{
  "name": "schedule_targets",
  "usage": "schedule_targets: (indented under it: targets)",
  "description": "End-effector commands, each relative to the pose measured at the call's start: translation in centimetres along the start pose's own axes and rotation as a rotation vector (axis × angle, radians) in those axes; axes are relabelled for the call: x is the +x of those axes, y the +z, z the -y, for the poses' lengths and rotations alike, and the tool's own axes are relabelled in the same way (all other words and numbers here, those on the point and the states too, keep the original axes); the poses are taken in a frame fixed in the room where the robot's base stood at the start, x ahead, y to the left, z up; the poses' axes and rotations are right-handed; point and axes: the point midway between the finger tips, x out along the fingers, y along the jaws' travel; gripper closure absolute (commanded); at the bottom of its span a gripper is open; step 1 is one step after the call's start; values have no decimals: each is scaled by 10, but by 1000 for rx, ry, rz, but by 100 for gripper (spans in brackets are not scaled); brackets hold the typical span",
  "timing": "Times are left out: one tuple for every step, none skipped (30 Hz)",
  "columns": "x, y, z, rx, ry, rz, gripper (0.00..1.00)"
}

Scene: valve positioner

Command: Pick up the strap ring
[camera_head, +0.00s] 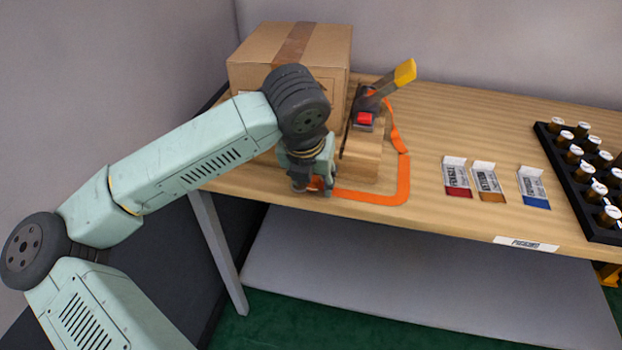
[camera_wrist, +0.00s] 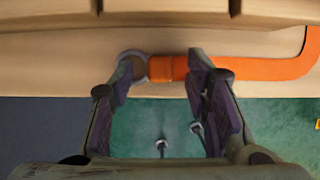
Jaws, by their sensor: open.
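The strap ring (camera_wrist: 134,53) is a small grey metal ring at the left end of the orange strap (camera_wrist: 260,69) in the wrist view. It lies flat near the table's front edge. My gripper (camera_wrist: 161,75) is open, with its fingers on either side of the strap's ring end. The left fingertip overlaps the ring's lower left in the picture; I cannot tell whether they touch. The right fingertip is over the strap. In the head view my gripper (camera_head: 310,184) is low at the table's front edge and hides the ring. The strap (camera_head: 372,197) runs right from it.
A cardboard box (camera_head: 300,50) stands behind my arm. A wooden block (camera_head: 362,150) carries a buckle with a yellow-ended lever (camera_head: 404,73). Several packets (camera_head: 488,182) and a black rack of bottles (camera_head: 560,165) are to the right. The table (camera_head: 450,125) is clear between block and packets.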

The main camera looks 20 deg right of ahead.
Motion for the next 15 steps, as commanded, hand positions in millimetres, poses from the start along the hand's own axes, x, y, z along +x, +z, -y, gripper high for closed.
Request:
schedule_targets:
  targets:
    - [0, 0, 0, 0, 0, 1, 57]
    - [0, 0, 0, 0, 0, 1, 57]
    - [0, 0, 0, 0, 0, 1, 57]
    - [0, 0, 0, 0, 0, 1, 57]
    - [0, 0, 0, 0, 0, 1, 57]
    - [0, 0, 0, 0, 0, 1, 60]
    - [0, 0, 0, 0, 0, 1, 62]
    - [0, 0, 0, 0, 0, 1, 64]
    - [0, 0, 0, 0, 0, 1, 67]
    - [0, 0, 0, 0, 0, 1, 69]
    - [0, 0, 0, 0, 0, 1, 71]
    - [0, 0, 0, 0, 0, 1, 73]
    - [0, 0, 0, 0, 0, 1, 75]
    - [0, 0, 0, 0, 0, 1, 77]
    - [0, 0, 0, 0, 0, 1, 80]
